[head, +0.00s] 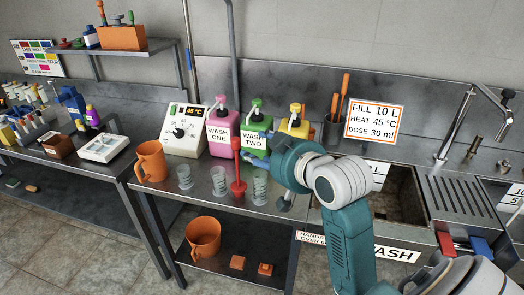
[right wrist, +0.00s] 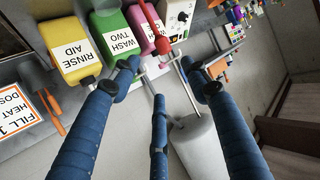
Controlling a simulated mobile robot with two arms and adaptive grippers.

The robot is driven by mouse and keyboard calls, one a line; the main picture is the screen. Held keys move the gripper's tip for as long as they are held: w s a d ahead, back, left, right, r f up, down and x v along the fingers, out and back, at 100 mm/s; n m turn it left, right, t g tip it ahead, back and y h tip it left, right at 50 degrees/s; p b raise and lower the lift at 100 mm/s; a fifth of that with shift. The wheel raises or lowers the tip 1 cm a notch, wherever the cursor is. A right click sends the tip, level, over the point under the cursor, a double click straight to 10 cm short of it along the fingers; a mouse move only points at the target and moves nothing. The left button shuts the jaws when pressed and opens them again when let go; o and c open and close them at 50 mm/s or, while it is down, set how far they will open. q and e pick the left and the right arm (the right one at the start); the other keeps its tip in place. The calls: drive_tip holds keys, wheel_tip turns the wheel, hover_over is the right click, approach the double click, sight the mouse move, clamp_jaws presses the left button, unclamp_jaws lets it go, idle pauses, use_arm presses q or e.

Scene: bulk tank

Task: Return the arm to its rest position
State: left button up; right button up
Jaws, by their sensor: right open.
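My right arm (head: 345,235) reaches from the lower right over the sink's front left corner. Its blue right gripper (head: 256,152) is in front of the green WASH TWO bottle (head: 252,128), partly hidden by the wrist. In the right wrist view the gripper (right wrist: 158,75) has its three blue fingers spread, with nothing held between them. A red long-handled tool (head: 238,180) stands on the bench just left of the gripper. My left gripper is not in view.
An orange jug (head: 151,162), clear ribbed cups (head: 184,177) and pink WASH ONE bottle (head: 222,132) stand left of the arm. The yellow RINSE AID bottle (right wrist: 75,47) is close behind. A sign (head: 374,121) stands above the sink (head: 405,195).

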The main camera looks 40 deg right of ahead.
idle(0.5)
drive_tip(key=s+a+f+n+g, duration=0.1)
drive_tip(key=s+a+f+g, duration=0.15)
drive_tip(key=f, duration=0.55)
drive_tip(key=s+a+f+g, duration=0.2)
drive_tip(key=s+a+f, duration=0.15)
drive_tip(key=f, duration=0.45)
drive_tip(key=s+a+f+n+g+y, duration=0.1)
drive_tip(key=s+a+f+g, duration=0.2)
drive_tip(key=s+f, duration=0.6)
drive_tip(key=s+a+f+n+g, duration=0.1)
drive_tip(key=s+a+f+g, duration=0.25)
drive_tip(key=s+f, duration=0.8)
drive_tip(key=f, duration=2)
drive_tip(key=s+d+f+g, duration=0.1)
drive_tip(key=s+d+f, duration=0.1)
drive_tip(key=s+f, duration=1.5)
drive_tip(key=shift+s+d+f+g, duration=0.3)
drive_tip(key=shift+s+d, duration=0.05)
